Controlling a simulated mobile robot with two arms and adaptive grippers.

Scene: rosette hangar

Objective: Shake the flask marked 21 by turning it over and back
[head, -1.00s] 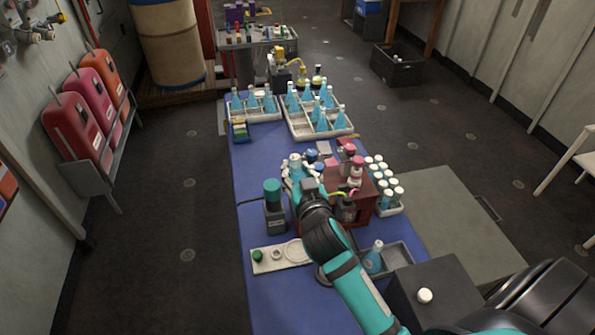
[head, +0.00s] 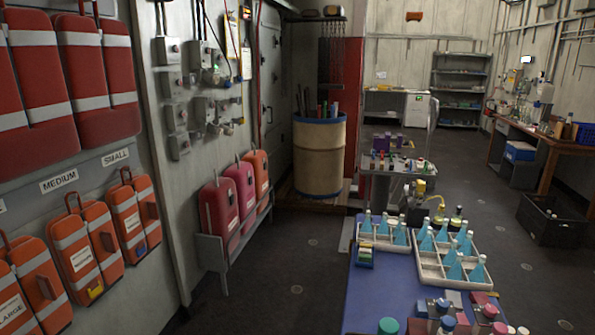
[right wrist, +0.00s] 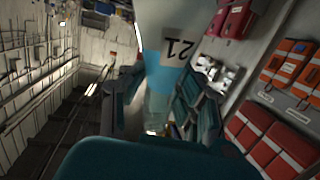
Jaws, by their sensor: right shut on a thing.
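The flask marked 21 (right wrist: 168,50) is in the right wrist view, with a pale label, a dark 21 and blue below the label in the picture. My right gripper (right wrist: 160,105) is shut on it, with teal fingers on both sides. The number reads upside down in this picture, but the room is upside down there too, so the flask looks roughly upright; its exact tilt is unclear. Its lower part in the picture is partly hidden between the fingers. The head view shows neither gripper nor this flask.
The blue table (head: 385,285) holds a left rack (head: 382,243) and a right rack (head: 432,272) of blue flasks. A barrel (head: 319,158) stands behind. Red and orange cases line the left wall. A dark crate (head: 552,222) sits right; the floor between is clear.

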